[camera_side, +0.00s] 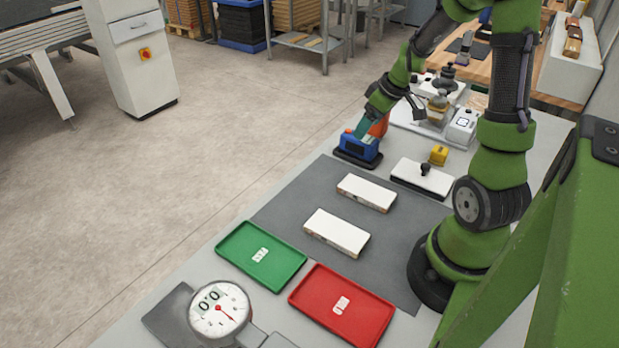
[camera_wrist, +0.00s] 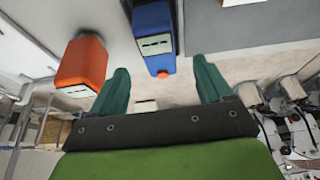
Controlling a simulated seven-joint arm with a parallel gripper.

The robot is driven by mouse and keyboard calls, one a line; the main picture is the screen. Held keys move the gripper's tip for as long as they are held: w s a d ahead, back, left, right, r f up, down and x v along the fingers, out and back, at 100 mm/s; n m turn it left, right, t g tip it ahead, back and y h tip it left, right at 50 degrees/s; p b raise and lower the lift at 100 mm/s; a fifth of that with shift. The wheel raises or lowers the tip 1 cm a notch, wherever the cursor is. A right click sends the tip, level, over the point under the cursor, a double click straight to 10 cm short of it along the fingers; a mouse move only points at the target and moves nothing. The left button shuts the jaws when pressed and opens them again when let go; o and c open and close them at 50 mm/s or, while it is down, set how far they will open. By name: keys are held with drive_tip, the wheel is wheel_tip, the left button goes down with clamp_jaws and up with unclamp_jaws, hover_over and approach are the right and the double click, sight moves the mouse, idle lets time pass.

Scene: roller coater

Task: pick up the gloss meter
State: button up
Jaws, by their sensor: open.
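A blue boxy meter (camera_side: 360,146) with a dark base stands on the bench beyond the grey mat. An orange meter (camera_side: 380,125) stands close behind it. Neither label is readable, so I cannot tell for certain which is the gloss meter. My gripper (camera_side: 365,124) is low over the blue meter and partly hides both. In the wrist view the open teal fingers of my gripper (camera_wrist: 162,82) point toward the blue meter (camera_wrist: 153,35), which lies ahead between their lines. The orange meter (camera_wrist: 82,62) is left, beside the left fingertip. Nothing is held.
White panels (camera_side: 337,232) lie on the grey mat (camera_side: 283,207). A green tray (camera_side: 288,279), a red tray (camera_side: 312,304) and a round dial gauge (camera_side: 218,308) are nearer. A white block with a black knob (camera_side: 422,182) and lab apparatus (camera_side: 462,125) stand to the right.

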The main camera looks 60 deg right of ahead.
sight(359, 146)
drive_tip(key=shift+x, duration=3.45)
drive_tip(key=shift+s+d, duration=0.1)
drive_tip(key=shift+d, duration=0.05)
drive_tip(key=c, duration=1.3)
